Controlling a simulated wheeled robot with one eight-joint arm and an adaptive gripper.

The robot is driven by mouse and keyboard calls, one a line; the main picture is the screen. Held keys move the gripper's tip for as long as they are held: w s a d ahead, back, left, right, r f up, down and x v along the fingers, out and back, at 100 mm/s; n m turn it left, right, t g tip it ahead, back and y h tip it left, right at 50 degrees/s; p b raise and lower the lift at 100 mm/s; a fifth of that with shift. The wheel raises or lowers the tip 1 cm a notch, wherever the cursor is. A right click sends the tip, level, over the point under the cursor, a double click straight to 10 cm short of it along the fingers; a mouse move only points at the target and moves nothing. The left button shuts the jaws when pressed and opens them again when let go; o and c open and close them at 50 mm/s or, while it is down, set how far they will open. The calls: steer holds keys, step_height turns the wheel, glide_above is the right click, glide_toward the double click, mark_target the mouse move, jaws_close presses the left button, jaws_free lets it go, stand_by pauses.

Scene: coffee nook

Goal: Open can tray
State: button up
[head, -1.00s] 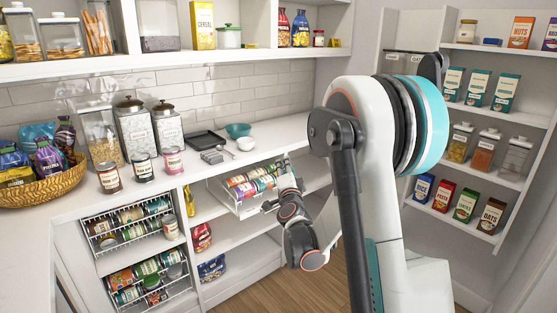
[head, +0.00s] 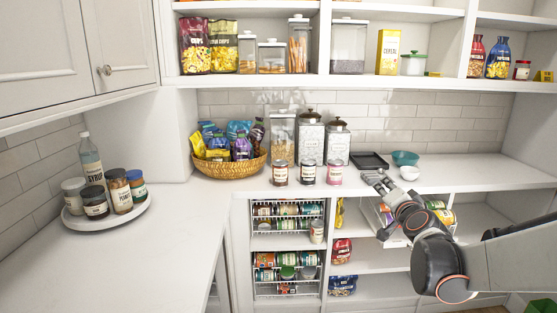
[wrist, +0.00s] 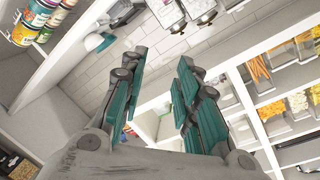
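A white can tray (head: 396,241) with several coloured cans sits in the shelf bay under the counter, right of centre in the head view. It juts out of the bay, and my arm hides much of it. Two white wire racks of cans, an upper one (head: 287,206) and a lower one (head: 284,293), are stacked in the bay to its left. My gripper (head: 376,179) appears in front of the counter edge, above the tray in the picture. In the wrist view my gripper (wrist: 160,75) has its teal-padded fingers apart with nothing between them.
A turntable (head: 110,216) with bottles stands at left. The front left counter is clear.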

steer(key=s+a+f+n+g+y, duration=0.1)
steer(key=s+a+n+g, duration=0.1)
steer(key=s, duration=0.6)
steer(key=s+a+f+n+g+y, duration=0.1)
steer(key=s+a+n, duration=0.3)
steer(key=s, duration=0.5)
steer(key=s+a+f+n+g+y, duration=0.1)
steer(key=s+a+f+n+g, duration=0.1)
steer(key=s+a, duration=0.4)
steer(key=s+g, duration=0.1)
steer(key=s, duration=0.2)
steer(key=shift+s+a+f+n+g, duration=0.25)
steer(key=shift+a+f+n+g, duration=0.1)
steer(key=shift+n+g, duration=0.05)
steer(key=s+f, duration=0.1)
steer(key=s, duration=0.2)
steer(key=s+d+f+n+g+h, duration=0.1)
steer(key=s, duration=0.3)
steer(key=s+d+f+g, duration=0.1)
steer(key=s+f, duration=0.1)
steer(key=s, duration=0.1)
steer(key=shift+s+d+h, duration=0.2)
steer(key=shift+h, duration=0.2)
steer(key=shift+c, duration=1.1)
steer(key=shift+s+d+f+n+g, duration=0.1)
steer(key=shift+s+f+n+g, duration=0.1)
steer(key=shift+n+g, duration=0.1)
steer(key=shift+c, duration=0.2)
steer(key=shift+r, duration=0.1)
